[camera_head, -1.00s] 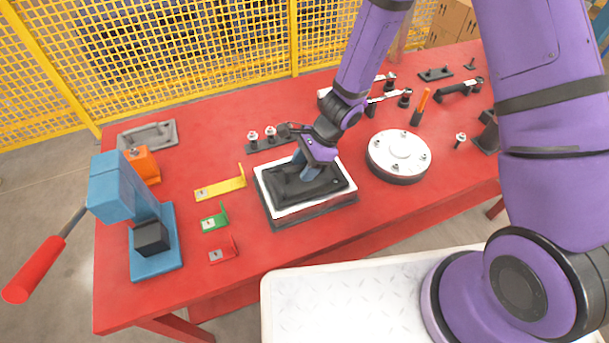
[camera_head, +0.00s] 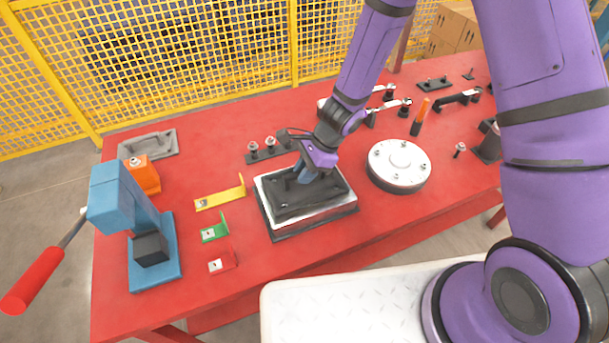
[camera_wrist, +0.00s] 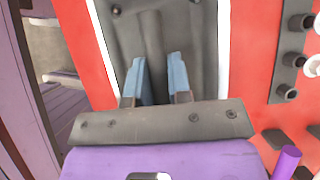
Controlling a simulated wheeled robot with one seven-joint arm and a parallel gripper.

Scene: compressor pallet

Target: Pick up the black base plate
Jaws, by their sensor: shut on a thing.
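The black base plate (camera_head: 292,205) lies flat within the white-edged rectangle of a low block (camera_head: 312,219) at the middle of the table. It has a raised ridge along its middle, and the plate also fills the upper middle of the wrist view (camera_wrist: 190,45). My gripper (camera_head: 308,177) points down onto the plate from above. Its two blue fingers (camera_wrist: 157,75) are shut on the ridge of the black base plate in the wrist view. The exact contact at the fingertips is partly hidden. I cannot tell any gap between plate and block.
A round silver flange (camera_head: 399,165) stands close to the right. A strip with bolts (camera_head: 268,149) lies just behind. A yellow mesh fence (camera_head: 200,50) borders the back.

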